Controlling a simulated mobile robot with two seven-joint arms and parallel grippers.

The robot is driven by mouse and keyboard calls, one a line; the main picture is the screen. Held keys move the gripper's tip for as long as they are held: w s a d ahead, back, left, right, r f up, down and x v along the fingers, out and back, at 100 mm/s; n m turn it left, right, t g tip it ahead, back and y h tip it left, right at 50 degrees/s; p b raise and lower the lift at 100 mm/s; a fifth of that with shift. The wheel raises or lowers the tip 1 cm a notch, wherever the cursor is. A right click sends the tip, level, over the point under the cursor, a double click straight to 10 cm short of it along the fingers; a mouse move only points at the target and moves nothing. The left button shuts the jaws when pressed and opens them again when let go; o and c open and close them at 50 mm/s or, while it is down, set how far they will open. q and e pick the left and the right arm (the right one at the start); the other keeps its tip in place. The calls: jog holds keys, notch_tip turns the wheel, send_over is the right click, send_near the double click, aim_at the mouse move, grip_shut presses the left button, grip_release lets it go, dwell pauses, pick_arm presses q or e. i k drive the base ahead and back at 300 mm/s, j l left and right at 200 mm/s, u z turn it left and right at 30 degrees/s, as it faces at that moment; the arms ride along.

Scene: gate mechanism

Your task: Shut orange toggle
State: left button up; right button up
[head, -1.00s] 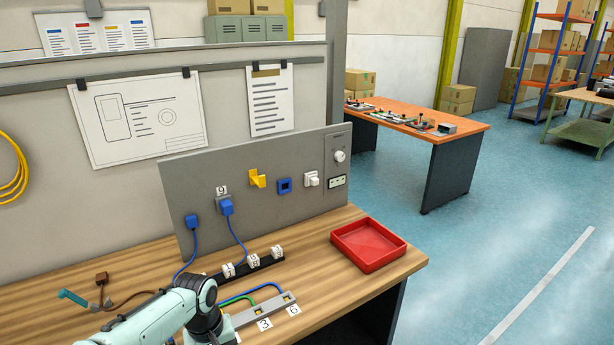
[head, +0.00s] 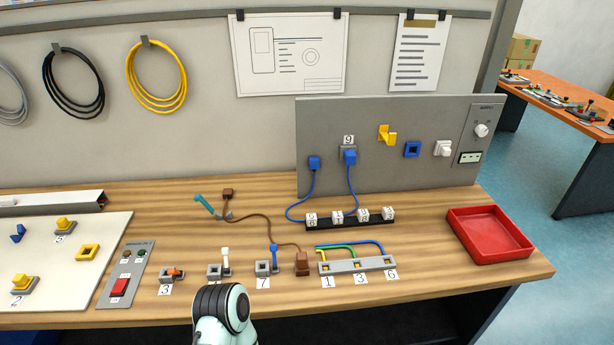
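The orange toggle (head: 174,272) is in the head view, on a small grey base near the front of the wooden bench. Its lever lies low across the base, pointing right, and a label reading 3 is in front of it. I cannot tell whether this is its open or shut position. A white toggle (head: 225,260) and a blue toggle (head: 273,258) stand upright to its right. A part of my arm (head: 222,312) shows at the bottom edge, in front of the white toggle. Neither gripper's fingers are in view.
A control box with a red switch (head: 120,287) is just left of the orange toggle. A brown plug (head: 302,264) and a grey terminal strip (head: 357,264) are to the right. A red tray (head: 490,234) sits at the right end. Bare wood lies behind the toggle.

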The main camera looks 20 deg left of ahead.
aim_at(170, 271)
jog(key=j+u, duration=0.1)
jog(key=u, duration=1.95)
